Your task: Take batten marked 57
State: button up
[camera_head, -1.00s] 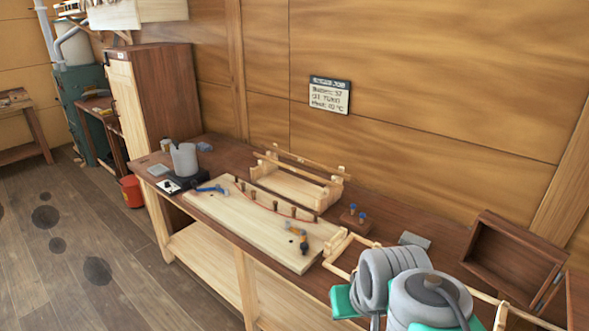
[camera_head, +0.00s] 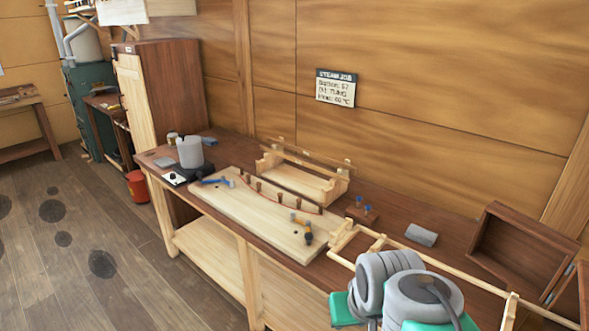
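A wall card (camera_head: 336,88) reads "Steam job" and appears to say batten 57, oil tung; its heat line is small. Pale wooden strips lie along a low wooden rack (camera_head: 305,181) at the back of the bench. A long pale strip (camera_head: 462,279) runs along the bench front at right, over small wooden supports, partly behind my arm. No number is readable on any strip, so I cannot tell which is batten 57. My grey and green arm links fill the lower right; my gripper's fingertips do not show.
The bench (camera_head: 420,213) carries a pale board with a curved strip among pegs (camera_head: 230,204), a grey pot (camera_head: 190,152), blue-topped pegs (camera_head: 360,209), a grey block (camera_head: 421,235) and an open brown box (camera_head: 520,250). A red bucket (camera_head: 138,186) stands on the floor, which is open at left.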

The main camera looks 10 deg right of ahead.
aim_at(329, 173)
jog(key=z, duration=0.05)
jog(key=k, duration=1.2)
jog(key=u, duration=0.65)
jog(key=i, duration=0.8)
jog(key=u, duration=0.6)
jog(key=i, duration=0.85)
jog(key=z, duration=0.95)
jog(key=i, duration=0.9)
jog(key=z, duration=0.8)
